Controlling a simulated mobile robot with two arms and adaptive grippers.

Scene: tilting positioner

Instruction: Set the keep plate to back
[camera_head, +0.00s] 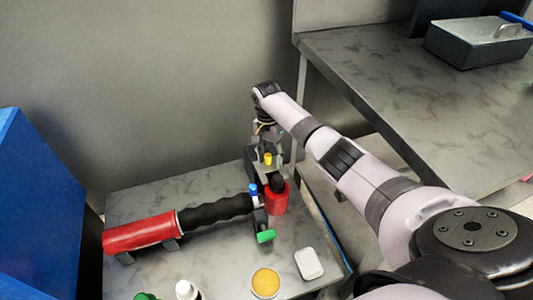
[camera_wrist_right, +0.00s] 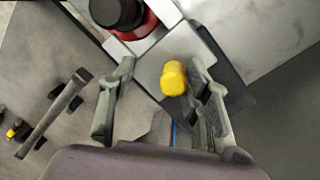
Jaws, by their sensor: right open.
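My right gripper (camera_head: 267,150) is over the far end of a fixture on the marbled table. In the right wrist view my right gripper (camera_wrist_right: 162,75) is open, with a yellow knob (camera_wrist_right: 173,79) between its fingers, nearer the right finger; I cannot tell whether they touch. The yellow knob also shows in the head view (camera_head: 267,159). The knob stands over a light metal plate (camera_wrist_right: 148,72) with a dark block (camera_wrist_right: 235,88) beside it. I cannot tell for sure which part is the keep plate. My left gripper is not in view.
A red cylinder with a black top (camera_head: 278,202) stands close by the fixture. A blue knob (camera_head: 253,189) and a green knob (camera_head: 266,236) are near it. A red and black tool (camera_head: 145,233) lies to the left. A yellow-topped tin (camera_head: 265,283) and white box (camera_head: 309,264) stand in front.

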